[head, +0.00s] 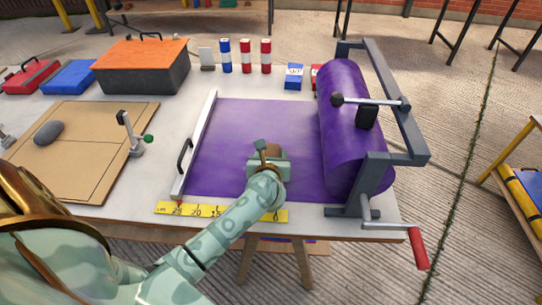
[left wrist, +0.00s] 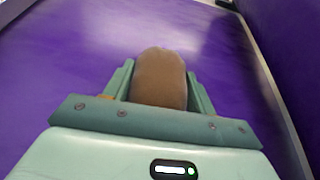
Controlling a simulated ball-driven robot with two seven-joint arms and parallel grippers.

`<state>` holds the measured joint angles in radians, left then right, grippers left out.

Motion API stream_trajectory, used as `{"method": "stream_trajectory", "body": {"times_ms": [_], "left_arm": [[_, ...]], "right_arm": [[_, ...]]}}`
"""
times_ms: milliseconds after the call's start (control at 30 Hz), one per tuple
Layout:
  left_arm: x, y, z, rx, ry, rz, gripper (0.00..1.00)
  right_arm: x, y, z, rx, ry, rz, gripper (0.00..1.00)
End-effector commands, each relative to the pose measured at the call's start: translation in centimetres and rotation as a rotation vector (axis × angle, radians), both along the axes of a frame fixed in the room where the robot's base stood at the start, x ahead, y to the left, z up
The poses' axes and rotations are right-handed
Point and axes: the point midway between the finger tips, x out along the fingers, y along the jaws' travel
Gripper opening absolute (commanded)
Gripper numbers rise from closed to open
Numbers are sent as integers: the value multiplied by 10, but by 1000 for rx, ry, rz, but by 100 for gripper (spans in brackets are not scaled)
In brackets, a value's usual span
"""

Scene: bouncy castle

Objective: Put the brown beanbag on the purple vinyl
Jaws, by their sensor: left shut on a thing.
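The brown beanbag (left wrist: 158,78) sits between the fingers of my left gripper (left wrist: 160,85) in the left wrist view, and the gripper is shut on it. In the head view my left gripper (head: 268,158) is over the near-middle part of the purple vinyl (head: 240,125), with a bit of brown showing at its tip. The vinyl lies flat on the table and runs up to a big purple roll (head: 350,120) on the right. I cannot tell whether the beanbag touches the vinyl. My right gripper is not in view.
A white straightedge (head: 196,145) with a black handle lies along the vinyl's left edge. A yellow ruler (head: 180,209) runs along the front edge. A grey roller frame with a red crank (head: 418,248) stands at the right. Cardboard (head: 85,135) with a grey stone-like object is at left.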

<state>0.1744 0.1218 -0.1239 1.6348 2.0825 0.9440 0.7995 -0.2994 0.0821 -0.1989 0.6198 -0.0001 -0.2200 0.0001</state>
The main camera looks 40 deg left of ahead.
Motion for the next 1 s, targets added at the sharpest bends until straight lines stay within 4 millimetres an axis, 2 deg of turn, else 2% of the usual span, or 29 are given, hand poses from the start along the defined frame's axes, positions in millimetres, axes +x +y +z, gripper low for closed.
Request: {"method": "stream_trajectory", "body": {"times_ms": [100,133,200,467,567,1000], "left_arm": [[0,0,-5,1,0,0,13],[0,0,-5,0,1,0,61],[0,0,-4,-1,1,0,77],[0,0,-3,-1,1,0,77],[0,0,5,0,-1,0,77],[-75,-46,40,-2,1,-1,77]], "right_arm": [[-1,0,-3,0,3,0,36],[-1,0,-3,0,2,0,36],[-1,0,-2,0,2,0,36],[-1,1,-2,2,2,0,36],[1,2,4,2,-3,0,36],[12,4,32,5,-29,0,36]]}}
